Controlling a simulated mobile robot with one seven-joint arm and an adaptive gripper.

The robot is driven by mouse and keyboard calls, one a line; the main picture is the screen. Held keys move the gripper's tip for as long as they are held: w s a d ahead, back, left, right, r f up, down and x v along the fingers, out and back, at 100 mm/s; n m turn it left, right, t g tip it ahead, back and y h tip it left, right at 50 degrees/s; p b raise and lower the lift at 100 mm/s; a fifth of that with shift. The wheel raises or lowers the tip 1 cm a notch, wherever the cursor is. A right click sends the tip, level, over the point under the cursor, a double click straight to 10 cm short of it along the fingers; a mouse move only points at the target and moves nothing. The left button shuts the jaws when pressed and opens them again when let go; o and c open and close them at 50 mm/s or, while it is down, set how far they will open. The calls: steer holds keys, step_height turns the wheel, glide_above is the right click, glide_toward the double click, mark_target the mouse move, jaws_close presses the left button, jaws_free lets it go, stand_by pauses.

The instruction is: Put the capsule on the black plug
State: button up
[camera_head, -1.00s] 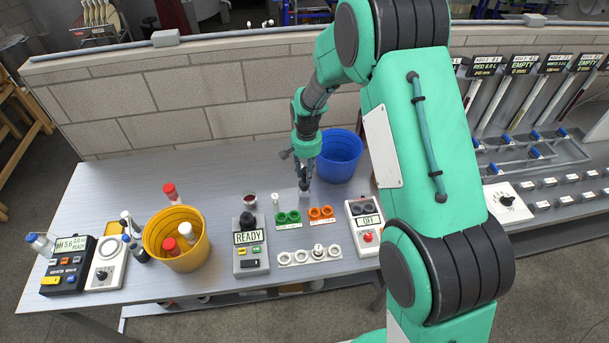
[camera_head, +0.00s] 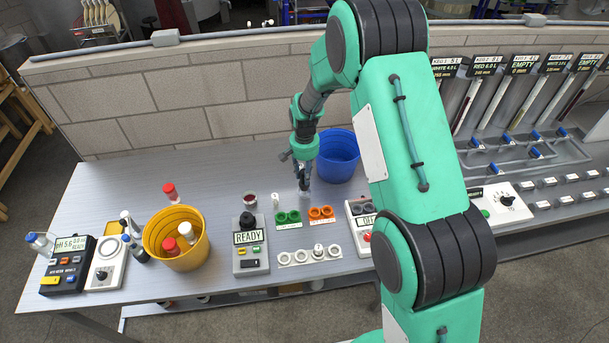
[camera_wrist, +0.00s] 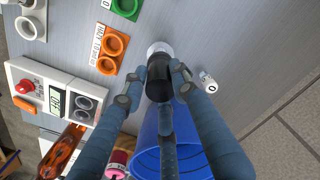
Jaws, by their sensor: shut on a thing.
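My gripper (camera_wrist: 159,82) is shut on a small black cylindrical piece (camera_wrist: 158,90) with a clear or pale end beyond it. I cannot tell whether this piece is the capsule or the black plug. In the head view my gripper (camera_head: 303,186) points down over the table, between the blue bucket and the orange holder. The pale end shows just below the fingers; whether it touches the table is unclear. A black knob-like piece (camera_head: 248,220) sits on top of the grey meter (camera_head: 251,260) that reads READY, to the left of my gripper.
Close by are the blue bucket (camera_head: 337,150), orange holder (camera_head: 321,212), green holder (camera_head: 288,217), white ringed rack (camera_head: 309,256) and a small white item marked 0 (camera_wrist: 207,82). The OFF box (camera_wrist: 62,98) is partly behind my arm. A yellow bucket (camera_head: 176,236) stands left.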

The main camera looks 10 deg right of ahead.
steer(key=shift+f, duration=0.2)
steer(key=shift+o, duration=1)
steer(key=shift+f, duration=0.1)
steer(key=o, duration=0.4)
steer(key=shift+o, duration=0.2)
steer(key=shift+r, duration=0.2)
step_height(320, 180, up, 12)
steer(key=shift+p, duration=0.3)
